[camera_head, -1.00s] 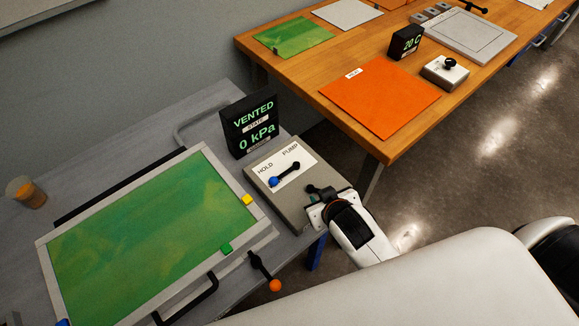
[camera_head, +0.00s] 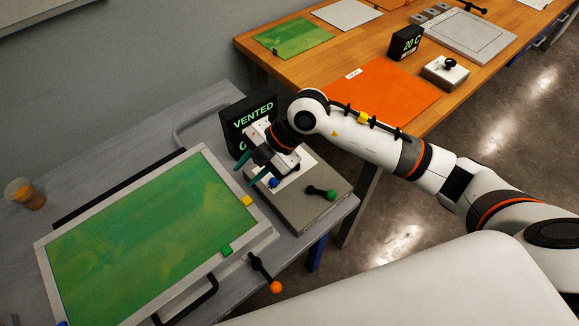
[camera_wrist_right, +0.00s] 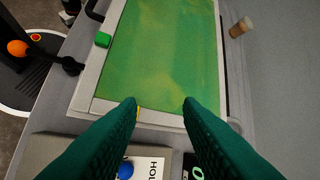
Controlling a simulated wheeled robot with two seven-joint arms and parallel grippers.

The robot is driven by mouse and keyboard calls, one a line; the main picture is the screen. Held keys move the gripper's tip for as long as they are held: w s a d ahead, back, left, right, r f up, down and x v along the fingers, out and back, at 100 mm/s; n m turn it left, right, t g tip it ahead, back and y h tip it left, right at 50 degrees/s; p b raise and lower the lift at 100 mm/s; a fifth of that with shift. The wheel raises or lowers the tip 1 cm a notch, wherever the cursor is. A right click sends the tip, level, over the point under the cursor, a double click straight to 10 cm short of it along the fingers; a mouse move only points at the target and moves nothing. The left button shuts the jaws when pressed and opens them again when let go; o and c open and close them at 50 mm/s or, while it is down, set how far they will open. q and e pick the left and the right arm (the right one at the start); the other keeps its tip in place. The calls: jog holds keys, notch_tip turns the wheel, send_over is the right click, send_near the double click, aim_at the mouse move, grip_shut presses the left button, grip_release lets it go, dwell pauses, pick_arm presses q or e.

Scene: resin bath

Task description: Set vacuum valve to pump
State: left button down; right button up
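The grey valve box (camera_head: 312,212) stands at the right end of the grey bench. Its blue lever knob (camera_head: 273,183) is at the HOLD side of the label plate; it also shows in the right wrist view (camera_wrist_right: 125,171). My right gripper (camera_head: 251,169) is over the box's left part, its green fingers spread, empty and pointing left past the blue knob. The wrist view shows the open fingers (camera_wrist_right: 160,104) too. They hide most of the blue lever and the PUMP marking. A black lever with a green knob (camera_head: 331,195) lies on the box's right part. My left gripper is out of view.
The black display (camera_head: 238,118) reading VENTED stands right behind my right gripper and is partly covered. A framed green panel (camera_head: 150,240) fills the bench to the left. An orange-knob lever (camera_head: 275,287) sticks out at the bench's front. A wooden table (camera_head: 300,72) stands behind.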

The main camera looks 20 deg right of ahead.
aim_at(289, 173)
jog(key=w+d+f+m+h, duration=0.1)
jog(key=w+d+m+h, duration=0.25)
jog(key=d+h, duration=0.6)
jog(key=f+y, duration=0.1)
jog(key=f, duration=0.3)
jog(key=w+d+f+y+p, duration=0.1)
jog(key=f, duration=0.3)
jog(key=w+f+y, duration=0.1)
jog(key=f, duration=0.2)
jog(key=shift+w+d+f+n+t, duration=0.2)
jog(key=shift+f+n+t, duration=0.1)
jog(key=shift+f, duration=0.1)
grip_shut()
